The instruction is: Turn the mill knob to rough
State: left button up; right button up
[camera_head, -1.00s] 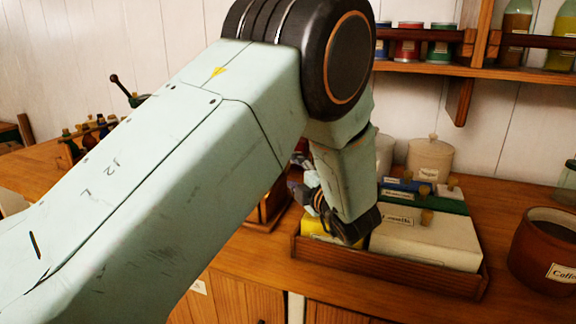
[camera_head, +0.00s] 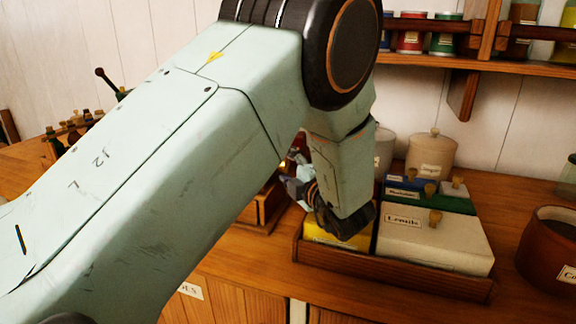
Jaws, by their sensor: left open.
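The mill is mostly hidden behind my left arm. A wooden box with a drawer front (camera_head: 259,209), which looks like the mill's base, shows just right of the arm. A crank handle with a dark round knob (camera_head: 101,73) and a bit of green shows above the arm at left; I cannot tell whether it belongs to the mill. The rough setting and its knob are not visible. My left gripper (camera_head: 299,188) shows only in part beside the wooden box, below the wrist. It is open, and its fingertips are partly hidden. My right gripper is not in view.
A wooden tray (camera_head: 390,274) holds a white Lentils box (camera_head: 432,241), a yellow box (camera_head: 322,231) and other lidded boxes, close under my left wrist. A brown Coffee crock (camera_head: 550,245) stands right. Small bottles (camera_head: 75,130) stand at left. A shelf (camera_head: 430,63) hangs behind.

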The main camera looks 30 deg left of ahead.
pick_arm(q)
jog(key=shift+c, duration=1.2)
grip_shut()
jog(key=shift+r+m+h+p, duration=0.25)
jog(key=shift+m+h+p, duration=0.05)
jog(key=shift+p, duration=0.65)
jog(key=m+g+h+p, duration=0.1)
jog(key=g+p, duration=0.1)
jog(key=p, duration=0.4)
jog(key=m+g+h+p, duration=0.1)
jog(key=m+g+p, duration=0.1)
jog(key=p, duration=0.3)
jog(key=m+g+h+p, duration=0.2)
jog(key=p, duration=0.4)
jog(key=shift+w+r+p, duration=0.2)
jog(key=shift+r+p, duration=0.15)
jog(key=shift+f+m+g+p, duration=0.15)
jog(key=shift+m+g+p, duration=0.15)
jog(key=shift+g+p, duration=0.3)
jog(key=shift+w+f+m+g+h, duration=0.15)
jog(key=shift+m+g+h, duration=0.2)
jog(key=shift+g, duration=0.25)
jog(key=shift+m+g+h+b, duration=0.25)
jog(key=shift+m+g+b, duration=0.2)
jog(key=shift+g+b, duration=0.25)
jog(key=shift+g, duration=0.3)
